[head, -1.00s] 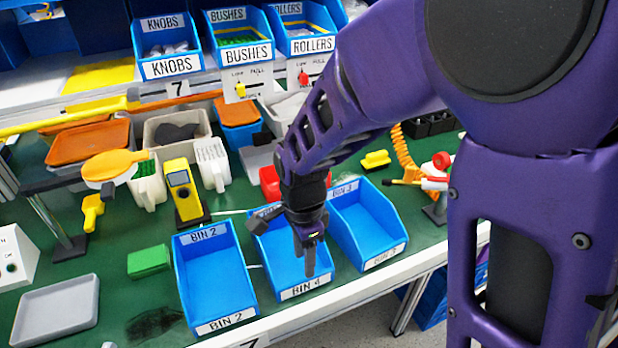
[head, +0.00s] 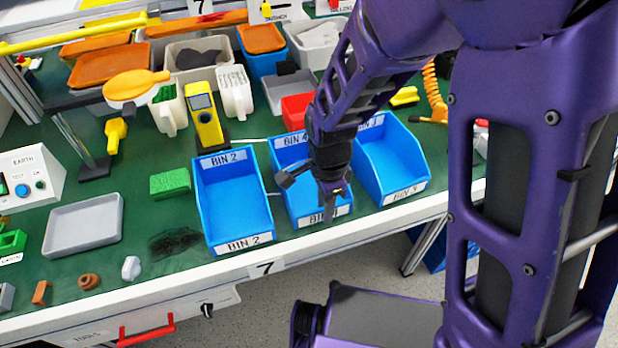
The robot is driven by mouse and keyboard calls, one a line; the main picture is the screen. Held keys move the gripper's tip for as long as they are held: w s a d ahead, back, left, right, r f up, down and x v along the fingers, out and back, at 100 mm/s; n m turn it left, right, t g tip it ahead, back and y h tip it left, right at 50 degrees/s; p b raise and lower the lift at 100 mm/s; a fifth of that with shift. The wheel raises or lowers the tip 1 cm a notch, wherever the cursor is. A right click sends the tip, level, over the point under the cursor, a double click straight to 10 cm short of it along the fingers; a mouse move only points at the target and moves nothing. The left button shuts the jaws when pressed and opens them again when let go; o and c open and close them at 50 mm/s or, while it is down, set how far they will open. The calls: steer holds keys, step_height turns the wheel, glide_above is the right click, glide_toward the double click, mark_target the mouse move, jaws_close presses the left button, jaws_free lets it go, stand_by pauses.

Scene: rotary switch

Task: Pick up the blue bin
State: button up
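Three blue bins stand in a row at the front edge of the green bench. The left one is labelled BIN 2 (head: 232,205). The middle one, BIN 4 (head: 290,153), is partly hidden by my arm. The right one is labelled BIN 3 (head: 395,160). All three look empty. My gripper (head: 330,208) points down over the front part of BIN 4, near its front label. From this view I cannot tell whether its fingers are apart or whether it touches the bin.
A green block (head: 169,183) and a grey tray (head: 84,224) lie left of the bins. A yellow meter (head: 206,120) and a red container (head: 297,110) stand behind them. The bench's front edge (head: 350,225) runs close below the bins.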

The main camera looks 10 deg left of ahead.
jaws_close()
stand_by(1.1)
